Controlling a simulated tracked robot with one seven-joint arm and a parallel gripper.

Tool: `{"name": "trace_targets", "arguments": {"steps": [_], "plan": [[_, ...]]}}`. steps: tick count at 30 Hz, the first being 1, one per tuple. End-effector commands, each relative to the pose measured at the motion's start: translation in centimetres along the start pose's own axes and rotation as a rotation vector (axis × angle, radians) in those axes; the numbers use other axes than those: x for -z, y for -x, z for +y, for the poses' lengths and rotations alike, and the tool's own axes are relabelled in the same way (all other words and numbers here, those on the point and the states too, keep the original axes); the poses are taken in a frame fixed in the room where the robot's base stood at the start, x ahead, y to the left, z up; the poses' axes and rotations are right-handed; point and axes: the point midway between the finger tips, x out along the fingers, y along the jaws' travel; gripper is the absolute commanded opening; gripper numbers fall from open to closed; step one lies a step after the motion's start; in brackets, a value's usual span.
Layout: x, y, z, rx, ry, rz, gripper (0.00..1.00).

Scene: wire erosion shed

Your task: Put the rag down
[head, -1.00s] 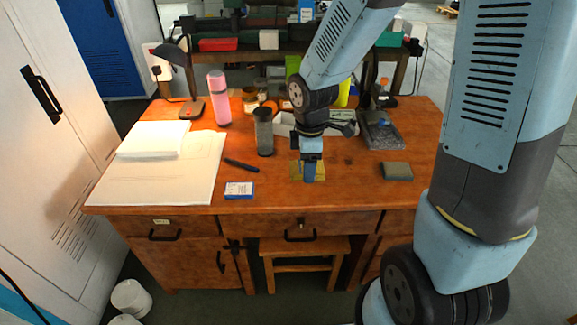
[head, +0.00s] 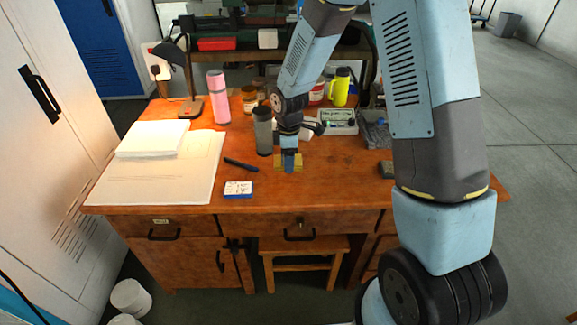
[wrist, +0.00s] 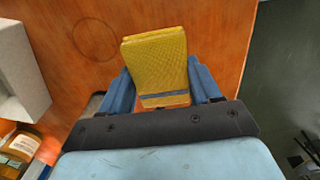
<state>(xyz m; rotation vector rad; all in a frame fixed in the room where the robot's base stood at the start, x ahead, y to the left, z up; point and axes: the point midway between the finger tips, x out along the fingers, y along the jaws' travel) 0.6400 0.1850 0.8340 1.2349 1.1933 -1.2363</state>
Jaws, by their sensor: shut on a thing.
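The rag is a folded yellow textured cloth (wrist: 155,62), held between the two blue fingers of my gripper (wrist: 165,88) in the wrist view.
A dark grey tumbler (head: 263,132) stands just left of my gripper. A blue and white box (head: 239,188) and a black pen (head: 241,164) lie to the left. A white tray (head: 339,121) is behind right.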

Motion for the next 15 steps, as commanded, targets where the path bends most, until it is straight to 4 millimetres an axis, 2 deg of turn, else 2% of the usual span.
{"name": "trace_targets", "arguments": {"steps": [8,15], "plan": [[0.3,-1.2,0.8,0.001,0.001,-0.001,0.3],[0.3,-4.0,0.8,0.001,0.001,-0.001,0.3]]}}
